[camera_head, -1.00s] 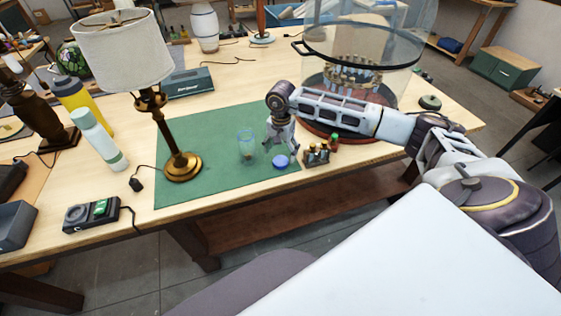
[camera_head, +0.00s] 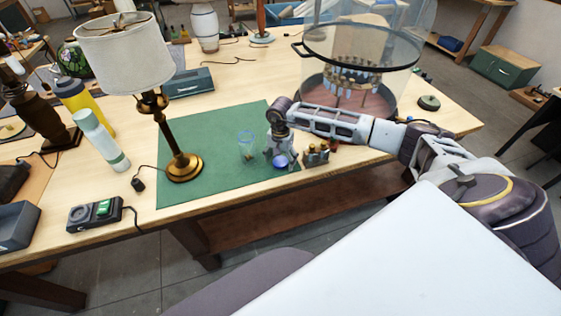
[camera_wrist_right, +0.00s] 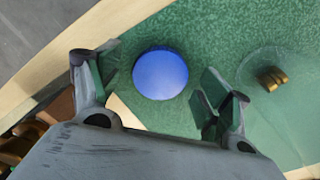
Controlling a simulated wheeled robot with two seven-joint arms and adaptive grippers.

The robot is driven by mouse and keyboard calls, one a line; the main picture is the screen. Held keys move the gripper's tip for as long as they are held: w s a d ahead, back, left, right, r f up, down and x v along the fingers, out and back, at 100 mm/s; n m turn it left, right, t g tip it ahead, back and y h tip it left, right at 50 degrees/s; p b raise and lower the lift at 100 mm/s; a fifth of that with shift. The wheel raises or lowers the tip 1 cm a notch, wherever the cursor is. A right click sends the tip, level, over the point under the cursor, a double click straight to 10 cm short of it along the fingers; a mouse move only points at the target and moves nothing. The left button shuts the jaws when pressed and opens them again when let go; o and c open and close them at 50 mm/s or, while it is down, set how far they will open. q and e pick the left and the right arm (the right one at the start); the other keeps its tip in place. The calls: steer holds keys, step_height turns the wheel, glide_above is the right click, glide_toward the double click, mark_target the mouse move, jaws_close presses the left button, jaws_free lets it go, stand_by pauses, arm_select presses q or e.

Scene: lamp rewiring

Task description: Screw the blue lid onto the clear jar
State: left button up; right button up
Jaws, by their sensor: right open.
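The blue lid (camera_head: 280,162) lies on the green mat (camera_head: 215,180) near its front right edge. It shows as a round blue disc in the right wrist view (camera_wrist_right: 160,74). The clear jar (camera_head: 246,146) stands just left of it on the mat, with small brass-coloured pieces (camera_wrist_right: 271,79) inside. My right gripper (camera_head: 280,156) is above the lid, pointing down. In the right wrist view its open fingers (camera_wrist_right: 153,92) are on either side of the lid, and nothing is between them that I can see held. My left gripper is not in view.
A brass lamp (camera_head: 182,165) with a white shade stands on the mat left of the jar. A small holder with bottles (camera_head: 316,154) is close right of the gripper. A large glass enclosure (camera_head: 355,75) stands behind the arm. The mat's front is clear.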

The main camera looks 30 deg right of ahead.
mark_target(280, 161)
stand_by(0.3)
steer(key=c, duration=0.8)
steer(key=shift+o, duration=0.2)
steer(key=shift+r, duration=0.1)
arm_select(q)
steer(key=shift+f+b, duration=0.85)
arm_select(e)
step_height(280, 161, up, 10)
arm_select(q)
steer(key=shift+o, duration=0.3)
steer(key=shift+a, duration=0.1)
